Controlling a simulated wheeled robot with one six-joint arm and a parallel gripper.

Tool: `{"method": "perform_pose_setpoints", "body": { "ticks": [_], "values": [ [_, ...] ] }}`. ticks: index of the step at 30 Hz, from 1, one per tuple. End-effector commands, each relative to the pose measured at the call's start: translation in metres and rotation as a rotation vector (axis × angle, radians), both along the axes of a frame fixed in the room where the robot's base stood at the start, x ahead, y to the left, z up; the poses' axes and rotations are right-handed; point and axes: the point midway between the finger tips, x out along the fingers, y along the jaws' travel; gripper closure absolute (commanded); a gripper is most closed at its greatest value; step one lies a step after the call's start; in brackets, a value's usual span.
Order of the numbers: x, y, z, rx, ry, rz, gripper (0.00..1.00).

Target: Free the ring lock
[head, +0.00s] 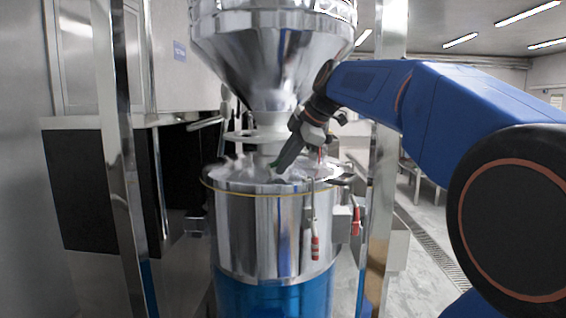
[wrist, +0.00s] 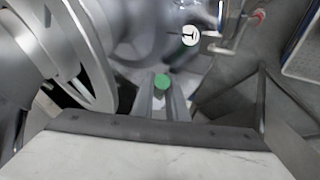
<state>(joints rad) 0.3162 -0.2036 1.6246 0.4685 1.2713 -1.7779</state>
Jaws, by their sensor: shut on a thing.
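The steel cone hopper (head: 272,50) narrows down to a pale ring collar (head: 255,136) above the lidded steel drum (head: 265,235). The ring also shows as a large curved grey band at the left of the wrist view (wrist: 88,50). My gripper (head: 280,168) reaches down from the right, beside the collar and just over the drum's lid. In the wrist view its two fingers (wrist: 162,95) are shut on a small green-ended part (wrist: 162,81). Only the green end of it shows clearly. I cannot tell how it joins the ring.
Red-handled clamps (head: 315,247) hang on the drum's right side. A white round tag marked 1 (wrist: 190,36) lies ahead of the fingers in the wrist view. Steel posts (head: 122,160) stand to the left and right of the drum. Open floor (head: 425,225) shows at the right.

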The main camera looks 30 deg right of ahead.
Motion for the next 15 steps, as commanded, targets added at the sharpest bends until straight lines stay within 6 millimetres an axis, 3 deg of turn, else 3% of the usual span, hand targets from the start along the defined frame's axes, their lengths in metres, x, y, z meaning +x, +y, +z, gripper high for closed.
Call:
{"method": "perform_pose_setpoints", "body": {
  "ticks": [7,8,9,15],
  "values": [
    [0.0001,0.0002,0.0,0.0,0.0,0.0,1.0],
    [0.0001,0.0002,0.0,0.0,0.0,0.0,0.8],
    [0.0001,0.0002,0.0,0.0,0.0,0.0,0.7],
    [0.0001,0.0002,-0.0003,0.0,0.001,0.0,0.69]
  ]
}}
